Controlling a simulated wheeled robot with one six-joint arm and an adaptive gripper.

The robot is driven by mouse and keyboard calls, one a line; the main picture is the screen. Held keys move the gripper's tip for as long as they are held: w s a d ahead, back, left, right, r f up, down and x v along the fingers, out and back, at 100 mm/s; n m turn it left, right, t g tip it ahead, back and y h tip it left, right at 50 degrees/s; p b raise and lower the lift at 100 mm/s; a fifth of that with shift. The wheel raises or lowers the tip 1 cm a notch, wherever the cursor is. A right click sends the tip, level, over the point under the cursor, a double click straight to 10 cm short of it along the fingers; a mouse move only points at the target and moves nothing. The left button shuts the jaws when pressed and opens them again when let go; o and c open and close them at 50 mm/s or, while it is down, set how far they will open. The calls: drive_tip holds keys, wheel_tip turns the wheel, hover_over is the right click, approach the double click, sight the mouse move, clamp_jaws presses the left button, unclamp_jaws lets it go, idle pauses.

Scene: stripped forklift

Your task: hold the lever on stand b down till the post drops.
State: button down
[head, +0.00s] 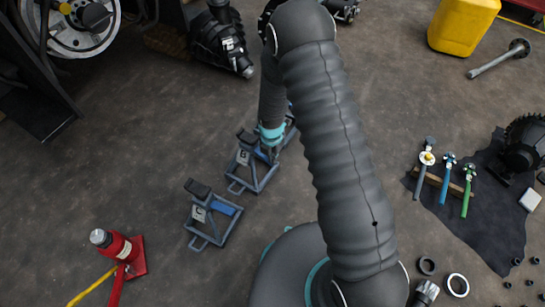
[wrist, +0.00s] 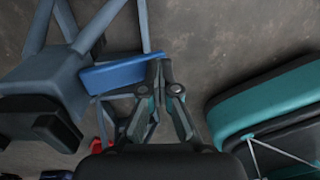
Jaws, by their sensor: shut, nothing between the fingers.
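The middle blue-grey stand (head: 254,179) has a black-topped post (head: 247,137) and a pale label; its letter is too small to read surely, but its place under my gripper fits stand b. Its blue lever (head: 262,157) is partly hidden by my gripper (head: 271,151). In the wrist view the stand's grey frame (wrist: 55,75), black post top (wrist: 40,120) and blue lever (wrist: 120,73) show at left. My gripper (wrist: 162,68) is shut and empty, its tips at the lever's free end. I cannot tell whether they press on it. The post is standing up.
A similar stand (head: 212,222) is nearer, with post up; a third (head: 289,130) is mostly hidden behind my arm. A red jack (head: 118,246) is at lower left. A dark mat (head: 470,225) with tools lies right.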

drive_tip(key=shift+s, duration=0.1)
drive_tip(key=s+d+r+p, duration=0.1)
drive_tip(key=d+r, duration=0.1)
drive_tip(key=r, duration=0.4)
drive_tip(key=s+d+r+p, duration=0.1)
drive_tip(key=d+r+p, duration=0.1)
drive_tip(key=r, duration=0.5)
drive_tip(key=shift+s+d, duration=0.3)
idle(0.3)
drive_tip(key=s+d+r+m+t, duration=0.2)
drive_tip(key=s+d+r+m, duration=0.2)
drive_tip(key=r+m, duration=0.6)
drive_tip(key=s+d+r+m+t, duration=0.1)
drive_tip(key=s+d+r+m, duration=0.3)
drive_tip(key=s+r+m, duration=0.5)
drive_tip(key=s+d+r+m+t, duration=0.2)
drive_tip(key=s+d+r+m, duration=0.2)
drive_tip(key=r, duration=1.2)
drive_tip(key=s+m, duration=0.3)
drive_tip(key=m, duration=0.3)
drive_tip(key=shift+r+m+t, duration=0.2)
drive_tip(key=shift+m+t, duration=0.1)
